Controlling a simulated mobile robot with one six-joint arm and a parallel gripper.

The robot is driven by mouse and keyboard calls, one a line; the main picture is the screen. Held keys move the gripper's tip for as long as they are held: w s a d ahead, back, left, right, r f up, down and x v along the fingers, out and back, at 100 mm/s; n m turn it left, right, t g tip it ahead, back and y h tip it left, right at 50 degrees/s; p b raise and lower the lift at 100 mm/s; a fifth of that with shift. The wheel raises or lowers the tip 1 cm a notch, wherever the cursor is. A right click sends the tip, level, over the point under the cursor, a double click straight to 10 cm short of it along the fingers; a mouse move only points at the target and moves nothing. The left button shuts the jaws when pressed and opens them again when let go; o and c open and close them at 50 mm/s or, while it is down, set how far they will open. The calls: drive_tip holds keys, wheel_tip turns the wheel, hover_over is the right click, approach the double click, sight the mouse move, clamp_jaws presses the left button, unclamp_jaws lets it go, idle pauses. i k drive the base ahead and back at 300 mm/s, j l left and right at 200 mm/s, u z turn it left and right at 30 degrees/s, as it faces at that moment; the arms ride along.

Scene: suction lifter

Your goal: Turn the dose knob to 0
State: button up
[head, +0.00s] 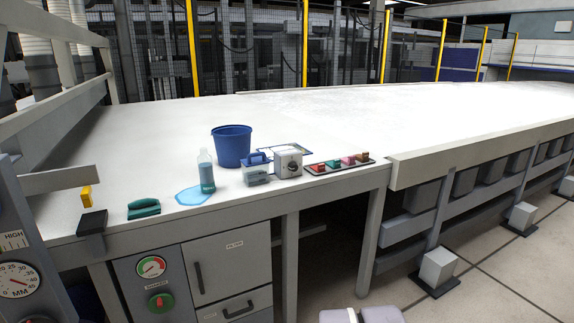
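A small white box (283,157) stands near the table's front edge, with a dark round dial or knob (292,168) on its front. Its markings are too small to read. A green round knob (161,302) with some red sits on the grey cabinet panel below the table, under a round gauge (151,267) with green and red bands. I cannot tell which of the two is the dose knob or what either is set to. Pale parts at the bottom edge look like my own body. My gripper is not in view.
Around the white box are a blue-topped container (257,169), blue bucket (231,146), teal bottle (206,172) and a dark tray (340,165) of coloured blocks. A blue puddle-like patch (194,195) and green tool (144,208) lie leftward. The table's back is clear.

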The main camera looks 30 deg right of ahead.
sight(292, 166)
drive_tip(key=i+l+z, duration=0.2)
drive_tip(key=i, duration=0.3)
drive_tip(key=i+l+z, duration=0.2)
drive_tip(key=i+l, duration=0.15)
drive_tip(key=i, duration=0.15)
drive_tip(key=i+l+z, duration=0.2)
drive_tip(key=i, duration=0.35)
